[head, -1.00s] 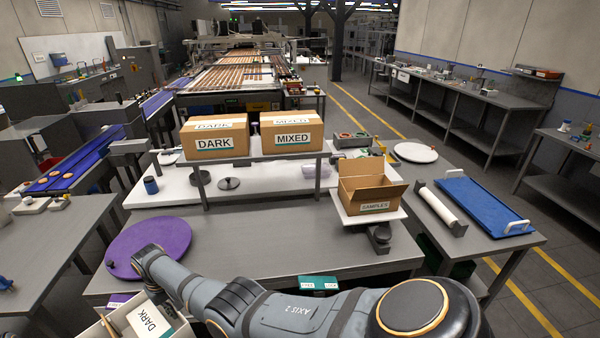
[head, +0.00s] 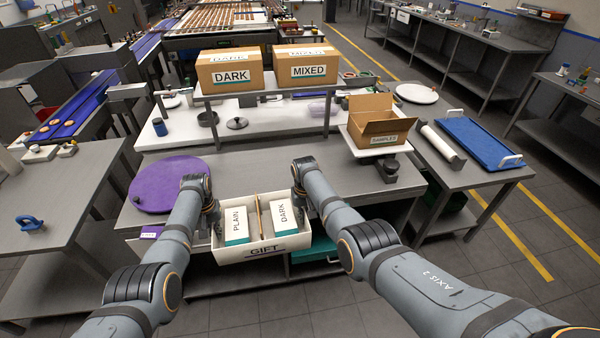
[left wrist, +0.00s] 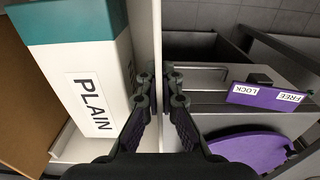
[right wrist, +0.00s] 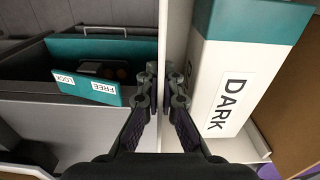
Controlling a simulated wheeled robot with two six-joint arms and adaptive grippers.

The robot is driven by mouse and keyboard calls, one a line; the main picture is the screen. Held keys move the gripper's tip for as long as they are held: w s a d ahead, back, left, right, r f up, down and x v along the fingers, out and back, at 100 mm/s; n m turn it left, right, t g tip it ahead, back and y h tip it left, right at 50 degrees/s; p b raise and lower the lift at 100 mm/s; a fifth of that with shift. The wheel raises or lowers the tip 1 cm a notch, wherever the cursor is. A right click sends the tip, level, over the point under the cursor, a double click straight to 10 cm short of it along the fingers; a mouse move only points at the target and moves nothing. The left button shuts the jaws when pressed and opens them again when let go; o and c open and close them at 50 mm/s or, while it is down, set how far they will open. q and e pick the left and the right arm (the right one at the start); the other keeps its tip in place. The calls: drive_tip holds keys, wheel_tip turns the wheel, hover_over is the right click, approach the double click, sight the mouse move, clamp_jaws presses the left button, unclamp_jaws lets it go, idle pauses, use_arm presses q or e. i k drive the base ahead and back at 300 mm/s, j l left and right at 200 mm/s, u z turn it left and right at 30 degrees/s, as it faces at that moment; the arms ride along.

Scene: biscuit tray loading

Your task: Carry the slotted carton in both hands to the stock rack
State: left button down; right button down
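The white slotted carton (head: 238,256), marked GIFT, appears upright at the front of the grey bench. It holds a white-and-teal PLAIN box (head: 236,223) and a similar DARK box (head: 282,218), with a brown divider (head: 260,218) between them. My left gripper (left wrist: 160,84) is shut on its left wall, beside the PLAIN box. My right gripper (right wrist: 165,82) is shut on its right wall, beside the DARK box. The carton's underside is hidden, so I cannot tell its clearance. No rack is clearly labelled as the stock rack.
A raised grey shelf (head: 262,97) bears brown DARK (head: 231,75) and MIXED (head: 308,72) cartons. An open SAMPLES carton (head: 378,127) stands right of it. A purple disc (head: 165,183) lies on the bench's left. A teal drawer (head: 316,250) is below. Floor aisle is at right.

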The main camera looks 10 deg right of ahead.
sight(278, 178)
drive_tip(key=i+l, duration=0.15)
drive_tip(key=i, duration=0.35)
drive_tip(key=i+l+z, duration=0.1)
drive_tip(key=i, duration=0.35)
drive_tip(key=l, duration=0.1)
